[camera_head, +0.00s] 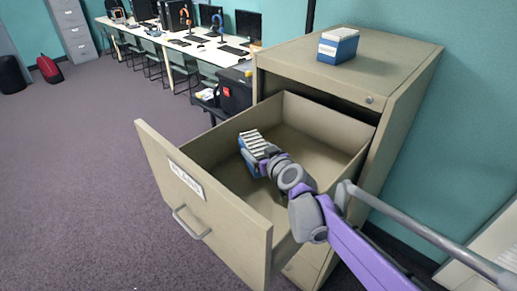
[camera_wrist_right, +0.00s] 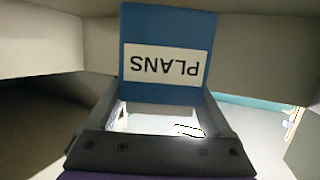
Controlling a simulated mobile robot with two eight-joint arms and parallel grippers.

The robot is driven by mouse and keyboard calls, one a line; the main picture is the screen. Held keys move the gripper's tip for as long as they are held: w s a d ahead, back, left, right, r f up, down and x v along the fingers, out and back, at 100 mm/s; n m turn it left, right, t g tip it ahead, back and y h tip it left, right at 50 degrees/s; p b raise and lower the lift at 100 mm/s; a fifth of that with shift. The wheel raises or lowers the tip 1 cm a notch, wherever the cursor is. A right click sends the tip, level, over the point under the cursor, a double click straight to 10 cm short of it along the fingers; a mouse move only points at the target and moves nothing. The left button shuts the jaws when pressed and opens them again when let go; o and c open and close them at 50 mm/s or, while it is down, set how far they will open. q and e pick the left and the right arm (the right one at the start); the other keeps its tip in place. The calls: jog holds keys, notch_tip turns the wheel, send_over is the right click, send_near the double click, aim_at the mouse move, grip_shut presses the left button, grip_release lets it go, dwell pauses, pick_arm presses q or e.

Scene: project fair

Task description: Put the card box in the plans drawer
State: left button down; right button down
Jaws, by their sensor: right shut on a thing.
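My right gripper (camera_head: 266,166) reaches into the drawer and is shut on this box. In the right wrist view, the blue box (camera_wrist_right: 168,22) carries a white label reading PLANS, upside down, between the fingers of my gripper (camera_wrist_right: 160,100). I cannot tell whether the box touches the drawer floor. My left gripper is not in view.
The tan filing cabinet (camera_head: 385,62) has a second blue-and-white card box (camera_head: 338,46) on top. The drawer floor in front of and right of the held box is bare. Desks with monitors (camera_head: 248,24) stand far back.

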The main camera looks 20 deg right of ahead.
jog(key=shift+f, duration=0.15)
grip_release()
jog(key=shift+r, duration=0.2)
jog(key=v, duration=0.3)
jog(key=r+p+v, duration=0.1)
jog(key=v, duration=0.2)
jog(key=shift+s, duration=0.25)
jog(key=shift+s+r, duration=0.1)
jog(key=shift+s, duration=0.4)
